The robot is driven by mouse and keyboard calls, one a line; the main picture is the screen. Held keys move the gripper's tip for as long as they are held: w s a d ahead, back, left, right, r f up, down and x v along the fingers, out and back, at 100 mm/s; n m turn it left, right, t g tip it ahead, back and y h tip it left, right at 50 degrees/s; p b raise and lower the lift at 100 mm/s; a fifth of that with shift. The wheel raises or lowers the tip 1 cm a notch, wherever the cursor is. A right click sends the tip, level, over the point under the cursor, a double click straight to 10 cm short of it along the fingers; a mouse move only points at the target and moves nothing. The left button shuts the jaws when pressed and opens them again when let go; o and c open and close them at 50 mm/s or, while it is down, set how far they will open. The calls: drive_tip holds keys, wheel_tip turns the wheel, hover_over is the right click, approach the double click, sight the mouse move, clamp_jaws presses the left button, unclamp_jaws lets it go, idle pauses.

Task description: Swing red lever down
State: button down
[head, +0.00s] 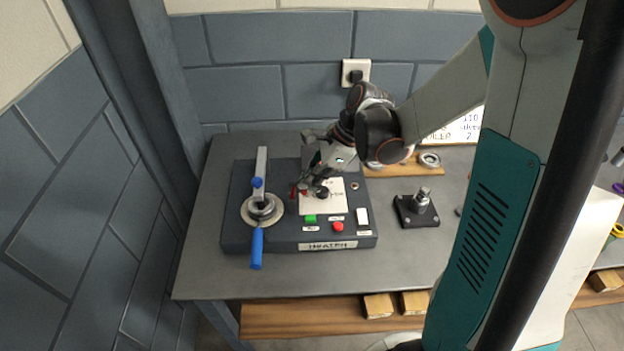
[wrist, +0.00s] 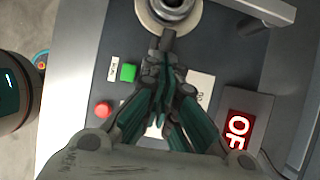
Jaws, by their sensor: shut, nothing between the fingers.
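A dark casing (head: 240,241) stands on the grey table, and it also shows in the wrist view (wrist: 80,142). Small red parts (head: 292,191) show at my fingertips in the head view. They may be the red lever, but its shape and tilt cannot be told. My gripper (head: 311,189) is low over the casing's top, left of and over the white plate (head: 325,206). In the wrist view my gripper (wrist: 167,42) is shut and empty, its fingers hiding what is beneath. A red OFF sign (wrist: 237,128) is on a dark box beside the fingers.
A blue-handled lever (head: 257,246) with a round ring (head: 247,217) is at the casing's left. A green button (head: 310,218), a red button (head: 338,227) and a white switch (head: 362,216) are at the front. A black post mount (head: 415,211) stands right. Table in front is clear.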

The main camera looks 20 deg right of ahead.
drive_tip(key=shift+w+a+r+h+p, duration=0.1)
drive_tip(key=shift+a+r+h+p, duration=0.2)
drive_tip(key=shift+h, duration=0.1)
drive_tip(key=shift+w+a+r+g+h+p, duration=0.1)
drive_tip(key=shift+a+r+g+h+p, duration=0.1)
drive_tip(key=shift+a+h+p, duration=0.25)
drive_tip(key=shift+w+a+r+g+h+p, duration=0.15)
drive_tip(key=shift+a+g+h, duration=0.1)
drive_tip(key=shift+h, duration=0.4)
drive_tip(key=shift+w+a+r+g+h, duration=0.1)
drive_tip(key=shift+w+a+g+h, duration=0.1)
drive_tip(key=shift+a+h, duration=0.35)
drive_tip(key=shift+w+a+r+g+h, duration=0.15)
drive_tip(key=shift+a+h, duration=0.2)
drive_tip(key=shift+h, duration=0.3)
drive_tip(key=shift+w+a+f+b, duration=0.15)
drive_tip(key=shift+w+a, duration=0.05)
drive_tip(key=shift+a, duration=0.55)
drive_tip(key=shift+w+a+f+b, duration=0.2)
drive_tip(key=shift+w+a, duration=0.05)
drive_tip(key=shift+a, duration=0.45)
drive_tip(key=shift+w+a+f+b, duration=0.15)
drive_tip(key=shift+w+a, duration=0.05)
drive_tip(key=shift+a, duration=0.55)
drive_tip(key=shift+a, duration=0.1)
